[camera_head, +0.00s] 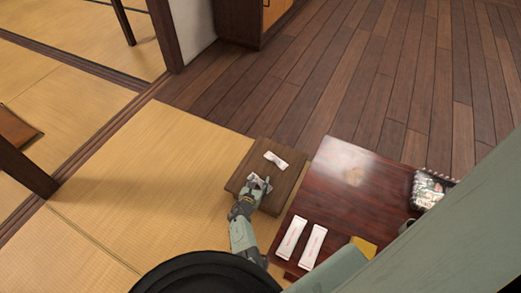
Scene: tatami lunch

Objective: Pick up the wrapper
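A small white twisted wrapper (275,160) lies on the far part of a low wooden stool or small table (286,186). A second small white piece (256,181), perhaps another wrapper, shows right at my gripper (259,187), partly covered by it. My gripper is over the left side of the small wooden top, nearer than the first wrapper and apart from it. The fingers are small and dark here. I cannot tell whether they are open or shut, or whether they touch the white piece.
A dark red glossy table (345,200) stands to the right, close beside the small one. Two long white packets (302,244), a yellow item (363,246) and a patterned bag (428,190) are on it. Tatami (150,190) lies open to the left; wooden floor beyond.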

